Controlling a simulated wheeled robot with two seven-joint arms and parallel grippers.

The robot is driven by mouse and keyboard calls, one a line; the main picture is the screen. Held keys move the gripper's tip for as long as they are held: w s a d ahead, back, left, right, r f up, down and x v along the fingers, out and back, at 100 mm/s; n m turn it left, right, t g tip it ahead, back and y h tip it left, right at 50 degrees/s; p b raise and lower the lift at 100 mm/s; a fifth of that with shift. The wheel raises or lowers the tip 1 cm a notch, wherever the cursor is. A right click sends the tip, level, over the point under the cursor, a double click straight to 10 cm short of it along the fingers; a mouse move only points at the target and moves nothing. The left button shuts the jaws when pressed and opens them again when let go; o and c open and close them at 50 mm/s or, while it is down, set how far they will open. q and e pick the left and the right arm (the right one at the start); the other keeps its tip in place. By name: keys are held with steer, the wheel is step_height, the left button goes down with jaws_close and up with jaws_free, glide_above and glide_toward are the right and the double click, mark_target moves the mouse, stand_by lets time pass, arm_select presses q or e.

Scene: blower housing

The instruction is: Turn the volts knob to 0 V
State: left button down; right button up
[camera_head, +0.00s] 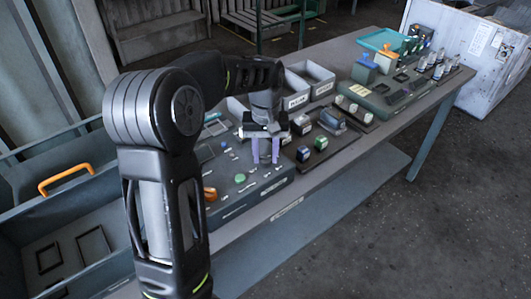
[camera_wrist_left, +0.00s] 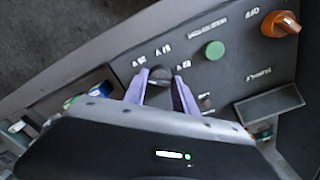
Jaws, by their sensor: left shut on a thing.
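The black volts knob (camera_wrist_left: 160,76) sits on the dark grey control panel (camera_wrist_left: 232,78), with white printed marks around it that are too blurred to read. My left gripper (camera_wrist_left: 161,88) has its two purple fingers on either side of the knob and is shut on it. In the head view the left gripper (camera_head: 265,160) points down at the panel (camera_head: 240,204). The knob cannot be made out there, and its pointer setting is unclear in the wrist view. My right gripper is in neither view.
An orange knob (camera_wrist_left: 281,24) and a green button (camera_wrist_left: 214,50) are on the same panel, right of the volts knob, near a dark display window (camera_wrist_left: 268,105). Small parts on a dark board (camera_head: 318,150) and grey bins (camera_head: 313,77) stand beyond the panel on the bench.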

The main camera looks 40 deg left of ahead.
mark_target(266, 156)
arm_select(q)
steer(key=n, duration=0.3)
steer(key=shift+n, duration=0.4)
steer(key=shift+n+p, duration=0.35)
steer(key=shift+n, duration=1.55)
steer(key=c, duration=1)
jaws_free()
step_height(266, 156, up, 8)
steer(key=shift+f+b, duration=0.1)
steer(key=shift+b, duration=0.4)
